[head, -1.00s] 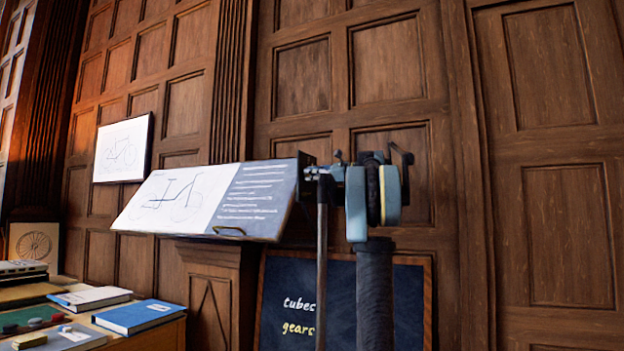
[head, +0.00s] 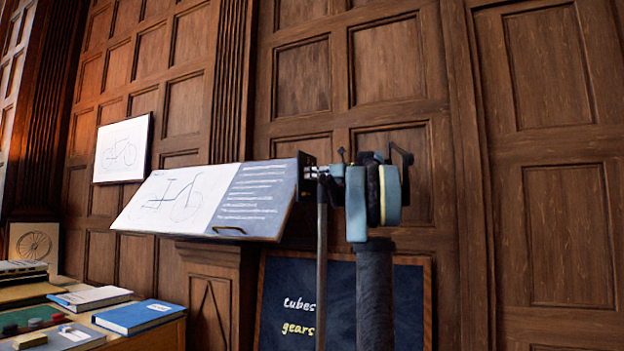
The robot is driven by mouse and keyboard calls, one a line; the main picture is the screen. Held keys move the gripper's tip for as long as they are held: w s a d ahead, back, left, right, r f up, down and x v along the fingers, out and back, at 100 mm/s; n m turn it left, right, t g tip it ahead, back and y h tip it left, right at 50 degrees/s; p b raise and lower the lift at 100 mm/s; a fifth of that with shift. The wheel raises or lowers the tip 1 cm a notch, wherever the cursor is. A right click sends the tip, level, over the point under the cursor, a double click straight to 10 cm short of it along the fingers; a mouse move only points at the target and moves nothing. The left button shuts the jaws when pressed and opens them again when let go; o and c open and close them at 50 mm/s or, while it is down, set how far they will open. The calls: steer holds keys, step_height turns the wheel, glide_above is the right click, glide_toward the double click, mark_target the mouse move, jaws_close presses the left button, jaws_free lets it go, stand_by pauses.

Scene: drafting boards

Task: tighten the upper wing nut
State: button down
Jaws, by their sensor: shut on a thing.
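A drafting board (head: 283,220) with a bicycle drawing is tilted on a thin upright post (head: 322,270). My gripper (head: 320,172) is at the board's right edge, at the top of the post. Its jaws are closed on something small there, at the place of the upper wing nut. The nut itself is hidden by the jaws and too small to make out. My blue and black wrist stands just right of the board. No second wing nut can be made out.
A dark chalkboard (head: 280,300) with "tubes" and "gears" stands low behind the post. At lower left, a wooden table holds a blue book (head: 139,317) and other books. A framed bicycle drawing (head: 122,150) hangs on the panelled wall. The space at right is clear.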

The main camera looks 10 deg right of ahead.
steer(key=shift+f, duration=0.15)
steer(key=c, duration=0.8)
jaws_free()
steer(key=shift+c, duration=0.2)
steer(key=shift+w, duration=0.1)
steer(key=v, duration=1.2)
